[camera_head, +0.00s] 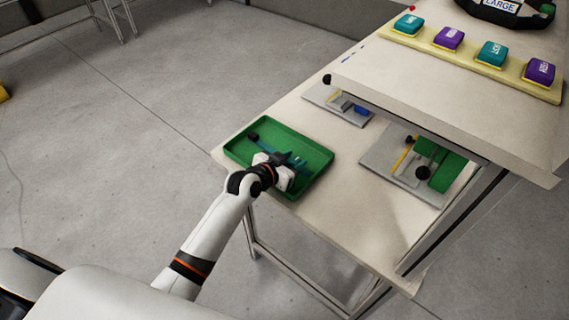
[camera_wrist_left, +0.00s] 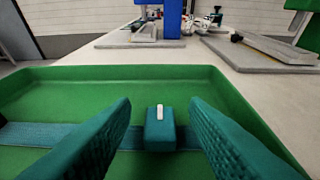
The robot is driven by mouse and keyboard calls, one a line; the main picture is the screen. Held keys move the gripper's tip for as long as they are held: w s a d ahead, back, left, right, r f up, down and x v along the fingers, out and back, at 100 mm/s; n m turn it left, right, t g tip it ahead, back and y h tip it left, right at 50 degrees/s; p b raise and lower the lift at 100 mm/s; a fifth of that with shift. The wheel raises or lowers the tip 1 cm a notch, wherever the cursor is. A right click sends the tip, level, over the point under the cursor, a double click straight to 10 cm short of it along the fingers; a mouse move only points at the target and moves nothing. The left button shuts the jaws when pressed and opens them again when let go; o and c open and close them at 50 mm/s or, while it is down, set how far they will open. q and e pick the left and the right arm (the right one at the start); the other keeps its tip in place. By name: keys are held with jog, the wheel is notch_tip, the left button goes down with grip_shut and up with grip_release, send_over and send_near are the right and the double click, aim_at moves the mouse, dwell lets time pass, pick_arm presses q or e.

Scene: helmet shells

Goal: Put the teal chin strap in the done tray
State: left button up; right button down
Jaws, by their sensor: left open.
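The green tray (camera_head: 318,152) lies on the lower table, and its far wall shows in the left wrist view (camera_wrist_left: 60,74). The teal chin strap lies flat inside it, crossing the left wrist view as a band (camera_wrist_left: 40,134) with a raised teal buckle (camera_wrist_left: 160,138) that has a white mark. My left gripper (camera_head: 285,160) is over the tray. In the left wrist view its open teal fingers (camera_wrist_left: 165,140) stand on either side of the buckle, with a gap on both sides. In the head view the gripper hides part of the strap. My right gripper is out of view.
Grey fixtures with a blue block (camera_head: 361,110) and a green block (camera_head: 440,165) stand right of the tray. An upper shelf (camera_head: 440,85) overhangs them. It carries a pale board with teal and purple blocks (camera_head: 491,54). A black item (camera_head: 253,136) is in the tray's left corner.

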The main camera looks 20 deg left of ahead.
pick_arm(q)
jog(key=v, duration=1.1)
jog(key=shift+s+r, duration=0.2)
jog(key=shift+s, duration=0.15)
jog(key=shift+a, duration=0.15)
jog(key=s+f+n+g+y, duration=0.1)
jog(key=s+f+g+y, duration=0.3)
jog(key=s, duration=0.8)
jog(key=s+f+n+g, duration=0.1)
jog(key=s+f+g, duration=0.3)
jog(key=s, duration=0.7)
notch_tip(320, 180, down, 24)
jog(key=s+g, duration=0.1)
jog(key=g, duration=0.2)
jog(key=s+a+f, duration=0.2)
jog(key=s+f, duration=1.4)
jog(key=shift+s+a+g+y, duration=0.3)
jog(key=shift+g, duration=0.1)
